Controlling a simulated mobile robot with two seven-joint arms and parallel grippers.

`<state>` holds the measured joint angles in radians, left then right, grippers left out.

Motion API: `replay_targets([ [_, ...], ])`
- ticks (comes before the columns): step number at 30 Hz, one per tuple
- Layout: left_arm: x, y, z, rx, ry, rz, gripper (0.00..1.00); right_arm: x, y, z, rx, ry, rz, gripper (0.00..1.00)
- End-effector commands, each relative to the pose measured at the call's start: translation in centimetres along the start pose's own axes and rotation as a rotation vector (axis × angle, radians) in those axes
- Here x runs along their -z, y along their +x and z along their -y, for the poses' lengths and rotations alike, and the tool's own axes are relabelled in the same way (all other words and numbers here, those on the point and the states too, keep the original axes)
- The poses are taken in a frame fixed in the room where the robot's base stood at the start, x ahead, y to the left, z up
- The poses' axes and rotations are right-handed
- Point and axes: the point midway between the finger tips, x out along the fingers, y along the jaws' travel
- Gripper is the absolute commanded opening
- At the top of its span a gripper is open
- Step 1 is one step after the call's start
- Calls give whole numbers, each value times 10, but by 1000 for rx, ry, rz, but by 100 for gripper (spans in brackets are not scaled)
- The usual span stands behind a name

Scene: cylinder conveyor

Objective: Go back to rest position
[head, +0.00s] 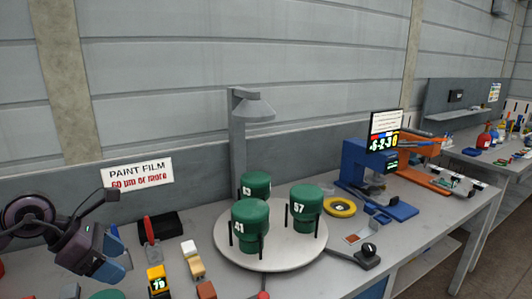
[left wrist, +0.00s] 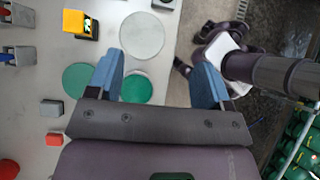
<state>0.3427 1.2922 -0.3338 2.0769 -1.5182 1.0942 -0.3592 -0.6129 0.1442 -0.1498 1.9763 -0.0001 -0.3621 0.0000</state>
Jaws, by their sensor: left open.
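My left gripper (head: 114,262) shows at the lower left of the head view, with blue fingers apart and nothing seen between them. In the left wrist view, the open left gripper (left wrist: 160,82) points over the bench edge. A green round piece (left wrist: 136,88) shows beyond the gap, below the fingers and partly hidden by the gripper body. My right gripper is not in the head view, and I cannot make it out in the left wrist view.
Green cylinders numbered 63, 41 and 57 (head: 306,210) stand on a round turntable (head: 285,258). A yellow block (head: 156,279) and other small items lie near the left gripper. A blue device (head: 366,172) and an orange device (head: 420,150) stand farther right.

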Motion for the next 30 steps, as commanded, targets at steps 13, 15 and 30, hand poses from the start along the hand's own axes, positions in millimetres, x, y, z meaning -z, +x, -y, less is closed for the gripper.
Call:
replay_targets([
  [13,-72,33,68,305,-545,802,73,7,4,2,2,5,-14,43],
  [15,-77,28,68,338,-682,932,73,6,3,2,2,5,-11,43],
  [30,11,24,33,322,-1900,1621,73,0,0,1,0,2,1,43],
])
